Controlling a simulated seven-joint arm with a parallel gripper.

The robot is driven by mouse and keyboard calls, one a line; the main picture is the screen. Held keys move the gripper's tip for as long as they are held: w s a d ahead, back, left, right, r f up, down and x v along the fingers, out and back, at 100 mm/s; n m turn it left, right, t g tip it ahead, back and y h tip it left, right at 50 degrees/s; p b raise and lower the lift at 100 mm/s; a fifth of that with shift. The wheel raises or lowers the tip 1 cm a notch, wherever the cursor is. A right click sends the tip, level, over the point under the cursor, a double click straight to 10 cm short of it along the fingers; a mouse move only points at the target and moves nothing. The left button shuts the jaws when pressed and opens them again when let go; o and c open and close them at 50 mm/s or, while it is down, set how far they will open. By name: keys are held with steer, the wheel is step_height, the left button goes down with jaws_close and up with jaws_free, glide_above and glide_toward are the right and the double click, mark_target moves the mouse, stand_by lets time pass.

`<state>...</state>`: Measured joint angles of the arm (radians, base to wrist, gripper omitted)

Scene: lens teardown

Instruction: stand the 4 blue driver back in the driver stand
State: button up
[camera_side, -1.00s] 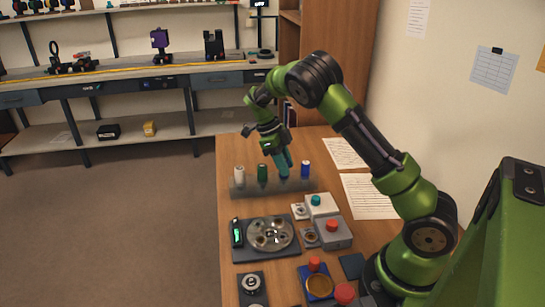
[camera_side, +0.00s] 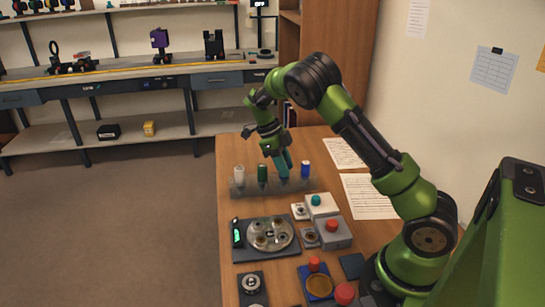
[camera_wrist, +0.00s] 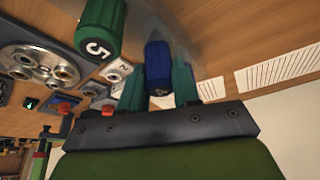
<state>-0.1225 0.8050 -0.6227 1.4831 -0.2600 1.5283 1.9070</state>
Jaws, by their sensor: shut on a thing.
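The grey driver stand (camera_side: 243,190) is at the far part of the bench. A white driver (camera_side: 239,172), a green driver (camera_side: 262,172) and a blue driver (camera_side: 305,169) stand in it. My gripper (camera_side: 284,172) points down over the stand, between the green and right-hand blue drivers. In the wrist view my gripper's teal fingers (camera_wrist: 159,85) are shut on a blue driver handle (camera_wrist: 158,60) marked 4. Its lower end is hidden, so I cannot tell whether it is seated in the stand. The green driver marked 5 (camera_wrist: 101,28) is beside it.
A round metal plate with several cups (camera_side: 270,235) lies in front of the stand. Grey boxes with a teal knob (camera_side: 316,200) and a red knob (camera_side: 332,225) stand to its right. Papers (camera_side: 368,195) lie along the right of the bench.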

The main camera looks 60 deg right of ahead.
steer(key=shift+f, duration=0.35)
steer(key=o, duration=1.5)
steer(key=shift+o, duration=0.2)
steer(key=shift+r, duration=3.55)
